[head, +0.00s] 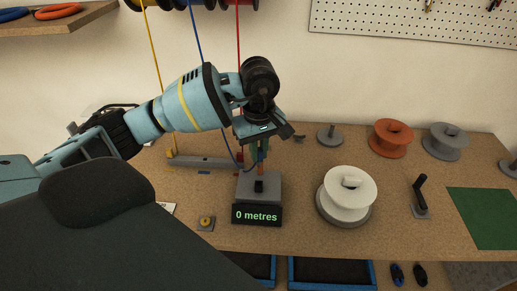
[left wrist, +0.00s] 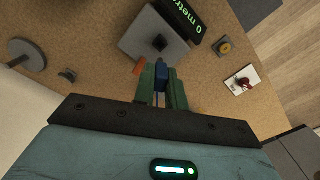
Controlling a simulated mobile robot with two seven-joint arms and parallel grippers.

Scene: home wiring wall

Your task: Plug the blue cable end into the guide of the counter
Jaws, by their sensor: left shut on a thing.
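The counter (head: 257,186) is a grey box on the bench with a front display reading "0 metres" and a dark knob on top; it also shows in the left wrist view (left wrist: 150,35). My left gripper (left wrist: 161,88) has green fingers shut on the blue cable end (left wrist: 161,71), right beside the counter. In the head view the blue cable (head: 199,40) hangs from above and loops down behind the gripper. Whether the end touches the guide is hidden. My right gripper is not in view.
A white spool (head: 348,190) stands right of the counter, with a black crank (head: 420,195) and a green mat (head: 485,215) beyond. Orange (head: 390,138) and grey (head: 445,140) spools stand at the back. A yellow button (head: 206,221) sits left of the counter. Yellow and red cables hang nearby.

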